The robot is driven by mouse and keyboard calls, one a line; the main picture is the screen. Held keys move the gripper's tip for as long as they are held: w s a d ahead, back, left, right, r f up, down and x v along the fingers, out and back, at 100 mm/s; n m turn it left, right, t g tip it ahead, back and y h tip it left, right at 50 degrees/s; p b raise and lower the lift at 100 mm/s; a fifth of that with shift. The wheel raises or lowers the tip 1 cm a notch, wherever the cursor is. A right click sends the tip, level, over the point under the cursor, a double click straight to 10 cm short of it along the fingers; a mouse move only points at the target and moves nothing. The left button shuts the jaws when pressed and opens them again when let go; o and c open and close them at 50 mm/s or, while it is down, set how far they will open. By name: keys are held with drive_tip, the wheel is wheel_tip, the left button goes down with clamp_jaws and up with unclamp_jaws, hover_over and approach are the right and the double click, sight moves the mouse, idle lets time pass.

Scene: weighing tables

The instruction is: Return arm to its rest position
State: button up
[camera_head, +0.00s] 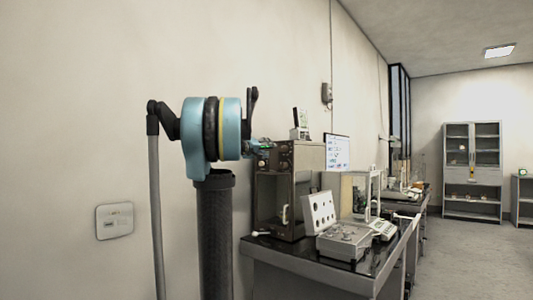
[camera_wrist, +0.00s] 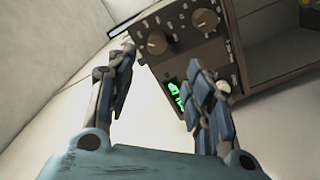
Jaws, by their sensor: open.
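My gripper (camera_wrist: 160,68) is open and empty in the wrist view, its two dark jointed fingers spread apart. Behind the fingers is the brown oven-like cabinet (camera_wrist: 182,45), with knobs and a green lit display; the right finger overlaps the display. In the head view my blue and black arm (camera_head: 228,130) is raised in front of the wall. My gripper (camera_head: 262,149) shows there only small and partly hidden, by the upper left corner of the cabinet (camera_head: 290,151). I cannot tell whether it touches the cabinet.
A dark-topped table (camera_head: 290,255) carries the cabinet, a white panel with round holes (camera_head: 318,213), a balance (camera_head: 345,243) and a glass-sided case (camera_head: 375,190). A glass-door cupboard (camera_head: 472,170) stands at the back right. The floor (camera_head: 465,260) on the right is clear.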

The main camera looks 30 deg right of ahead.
drive_tip(key=shift+f, duration=0.1)
idle(0.3)
drive_tip(key=s+a+f+n+g+y, duration=0.1)
drive_tip(key=s+a+f+y, duration=0.4)
drive_tip(key=s+a+f, duration=0.7)
drive_tip(key=s+a+f+n+g+y, duration=0.1)
drive_tip(key=s+a+f+y, duration=0.5)
drive_tip(key=s+a+f, duration=0.7)
drive_tip(key=s+a+f+n+g+y, duration=0.1)
drive_tip(key=s+a+f+y, duration=0.4)
drive_tip(key=s+a+f, duration=0.7)
drive_tip(key=a+f+g, duration=0.1)
drive_tip(key=a+f, duration=0.1)
drive_tip(key=f, duration=0.6)
drive_tip(key=a+f, duration=0.2)
drive_tip(key=f, duration=0.5)
drive_tip(key=shift+s+a+f+n+g+y, duration=0.15)
drive_tip(key=shift+s+f+n+g+y, duration=0.15)
drive_tip(key=shift+s+f+g, duration=0.1)
drive_tip(key=shift+w, duration=0.1)
drive_tip(key=shift+w+f, duration=0.15)
drive_tip(key=shift+w, duration=0.3)
